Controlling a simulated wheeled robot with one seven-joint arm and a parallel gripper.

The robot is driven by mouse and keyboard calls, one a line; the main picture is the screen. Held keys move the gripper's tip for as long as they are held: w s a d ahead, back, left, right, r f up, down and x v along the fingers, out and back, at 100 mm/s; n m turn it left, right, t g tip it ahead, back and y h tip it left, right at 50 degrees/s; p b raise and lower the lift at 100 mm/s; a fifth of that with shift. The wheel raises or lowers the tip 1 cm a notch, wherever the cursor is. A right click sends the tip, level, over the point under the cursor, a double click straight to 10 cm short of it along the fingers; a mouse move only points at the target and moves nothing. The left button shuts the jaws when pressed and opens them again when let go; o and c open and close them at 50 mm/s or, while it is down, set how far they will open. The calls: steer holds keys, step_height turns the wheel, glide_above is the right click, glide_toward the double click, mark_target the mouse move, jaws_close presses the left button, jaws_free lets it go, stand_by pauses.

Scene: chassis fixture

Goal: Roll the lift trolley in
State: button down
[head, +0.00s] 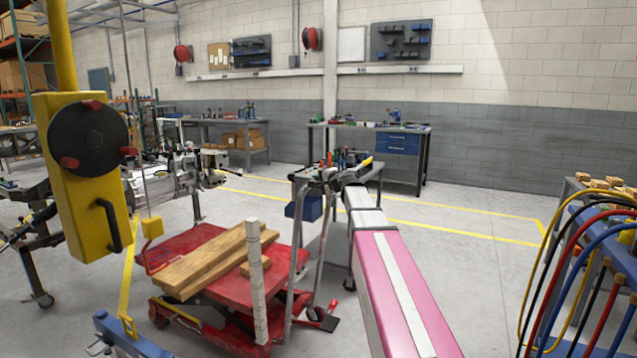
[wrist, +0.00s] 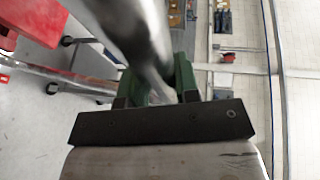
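The red lift trolley (head: 205,245) stands low on the floor left of centre in the head view, with wooden beams (head: 215,255) on its deck. Its grey tubular push handle (head: 298,262) rises at its right side. My gripper (head: 331,178) is at the top of the handle. In the wrist view, the metal handle tube (wrist: 140,35) runs down between the green fingers of my gripper (wrist: 160,85), which appear shut on it. A red corner of the trolley (wrist: 38,20) shows at the upper left there. The exact contact is partly hidden by the tube.
A pale marked post (head: 257,290) stands in front of the trolley. A yellow hanging unit (head: 85,200) is close at left. A blue-drawer workbench (head: 397,143) stands at the back. Coloured hoses (head: 560,260) hang at right. Floor right of centre is clear.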

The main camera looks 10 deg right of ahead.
steer(key=w+a, duration=1.1)
steer(key=a, duration=0.4)
steer(key=w+a, duration=1.1)
steer(key=a, duration=0.4)
steer(key=w+a, duration=1.1)
steer(key=a, duration=0.4)
steer(key=shift+a+r, duration=0.15)
steer(key=shift+r, duration=0.05)
steer(key=c, duration=1.1)
jaws_free()
steer(key=shift+o, duration=1.3)
steer(key=shift+f, duration=0.1)
steer(key=shift+s, duration=0.15)
steer(key=v, duration=1)
steer(key=shift+s, duration=0.2)
steer(key=shift+d, duration=0.25)
